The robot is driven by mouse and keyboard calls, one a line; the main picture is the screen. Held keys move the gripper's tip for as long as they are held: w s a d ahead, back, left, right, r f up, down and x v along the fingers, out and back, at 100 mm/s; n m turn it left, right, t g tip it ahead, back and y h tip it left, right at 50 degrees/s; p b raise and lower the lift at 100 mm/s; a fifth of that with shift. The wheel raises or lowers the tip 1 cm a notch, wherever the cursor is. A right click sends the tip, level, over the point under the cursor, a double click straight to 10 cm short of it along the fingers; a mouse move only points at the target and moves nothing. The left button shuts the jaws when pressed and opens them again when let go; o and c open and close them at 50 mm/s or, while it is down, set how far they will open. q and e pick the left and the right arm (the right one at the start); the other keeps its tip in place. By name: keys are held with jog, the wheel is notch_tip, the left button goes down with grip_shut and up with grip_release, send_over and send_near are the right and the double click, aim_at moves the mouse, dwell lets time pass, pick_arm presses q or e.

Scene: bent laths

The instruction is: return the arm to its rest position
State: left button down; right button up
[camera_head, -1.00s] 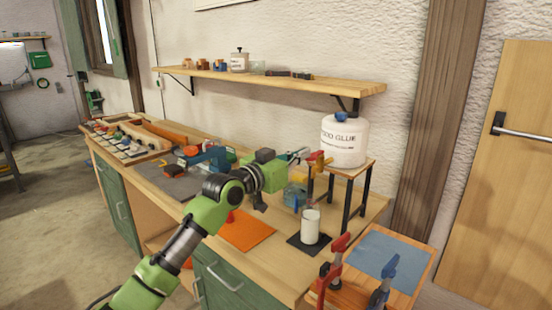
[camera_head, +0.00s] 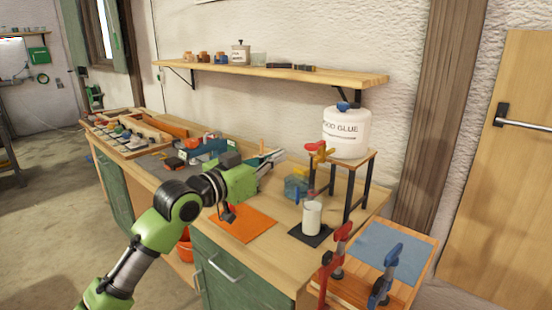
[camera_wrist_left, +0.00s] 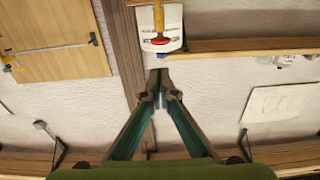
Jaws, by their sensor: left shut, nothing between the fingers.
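My left gripper (camera_head: 275,160) hangs above the workbench (camera_head: 255,261), its green arm coming in from the lower left. Its fingers point right, to the left of the small stand with the glue jug. In the left wrist view the fingertips (camera_wrist_left: 159,78) are together with nothing between them. The wall and the upside-down glue jug (camera_wrist_left: 165,30) show beyond them. My right gripper does not show.
The wood glue jug (camera_head: 346,132) stands on a small stand (camera_head: 347,160). A white cup (camera_head: 312,217) sits on a dark mat; an orange mat (camera_head: 244,224) lies left of it. Red (camera_head: 335,265) and blue clamps (camera_head: 386,275) stand at the front right. A shelf (camera_head: 270,76) runs above.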

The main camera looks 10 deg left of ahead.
pick_arm(q)
jog(key=s+a+f+n+g+y, duration=0.15)
jog(key=s+f, duration=0.35)
jog(key=f, duration=0.5)
jog(key=s+f+g+y, duration=0.2)
jog(key=s+f, duration=0.3)
jog(key=f, duration=0.4)
jog(key=s+f+n+g+y, duration=0.1)
jog(key=s+f, duration=0.5)
jog(key=f, duration=0.4)
jog(key=s+a+f+n+g+y, duration=0.15)
jog(key=s+a+f, duration=0.3)
jog(key=s, duration=0.45)
jog(key=s+a+f+g+y, duration=0.2)
jog(key=s+a+f+g, duration=0.15)
jog(key=s+f, duration=0.45)
jog(key=s+a+f+n+g+y, duration=0.1)
jog(key=s+a+f+g+y, duration=0.2)
jog(key=s, duration=0.8)
notch_tip(320, 180, down, 26)
jog(key=s+a, duration=0.1)
jog(key=s, duration=0.1)
jog(key=s+a+f+g, duration=0.1)
jog(key=s+a+f, duration=0.2)
jog(key=s+f, duration=1.2)
jog(key=shift+s+f, duration=0.3)
jog(key=shift+s, duration=0.5)
